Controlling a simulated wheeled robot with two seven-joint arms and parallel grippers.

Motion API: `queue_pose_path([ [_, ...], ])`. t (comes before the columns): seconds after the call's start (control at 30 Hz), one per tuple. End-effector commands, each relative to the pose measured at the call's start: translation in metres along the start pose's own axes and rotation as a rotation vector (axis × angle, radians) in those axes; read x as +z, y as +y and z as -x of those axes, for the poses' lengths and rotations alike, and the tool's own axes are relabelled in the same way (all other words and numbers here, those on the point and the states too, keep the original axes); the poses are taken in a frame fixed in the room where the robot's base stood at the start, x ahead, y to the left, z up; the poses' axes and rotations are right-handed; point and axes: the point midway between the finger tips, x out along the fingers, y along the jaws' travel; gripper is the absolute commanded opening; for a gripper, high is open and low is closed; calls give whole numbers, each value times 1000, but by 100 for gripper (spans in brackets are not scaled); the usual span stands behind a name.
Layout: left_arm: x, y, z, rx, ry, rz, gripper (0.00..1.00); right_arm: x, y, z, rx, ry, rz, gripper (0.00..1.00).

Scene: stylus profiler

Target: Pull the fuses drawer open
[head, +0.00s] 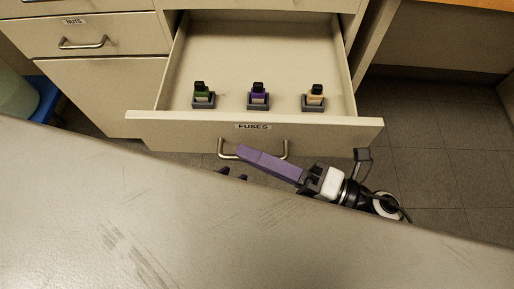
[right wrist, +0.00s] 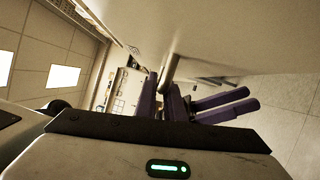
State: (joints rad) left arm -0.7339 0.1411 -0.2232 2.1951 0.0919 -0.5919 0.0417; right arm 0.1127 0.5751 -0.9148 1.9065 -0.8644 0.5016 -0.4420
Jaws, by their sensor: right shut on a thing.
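The fuses drawer (head: 253,132), with a FUSES label on its front, stands pulled well out of the cabinet. Its inside shows, with green, purple and yellow fuses in dark holders. The metal bar handle (head: 227,151) is on the front, below the label. My right gripper (head: 243,151) has its purple fingers at the handle and is shut on it; in the right wrist view the handle (right wrist: 172,65) runs between the fingers. Only the purple fingertips of my left gripper (head: 232,174) show below the handle. In the right wrist view its two fingers (right wrist: 228,105) stand apart, with nothing between them.
A closed NUTS drawer (head: 95,37) with its own handle is to the left, above a plain cabinet front (head: 105,90). A blue container (head: 45,100) stands at the far left. Open tiled floor (head: 440,135) lies to the right of the drawer.

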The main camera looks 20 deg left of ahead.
Motion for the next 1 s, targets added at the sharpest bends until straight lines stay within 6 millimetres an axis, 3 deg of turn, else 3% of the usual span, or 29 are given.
queue_pose_path([
  [0.13,0,0,0,0,0,0,31,0,0,1,-1,-1,2,0],
  [0.17,0,0,0,0,0,0,31,0,0,1,-1,-1,2,12],
  [0.27,0,0,0,-1,-1,0,31,0,0,1,-1,-1,1,27],
  [0.63,0,0,0,0,-2,0,31,0,-1,6,-2,0,0,27],
  [1.0,1,0,0,1,-5,0,31,0,-2,73,-6,-1,-2,27],
])
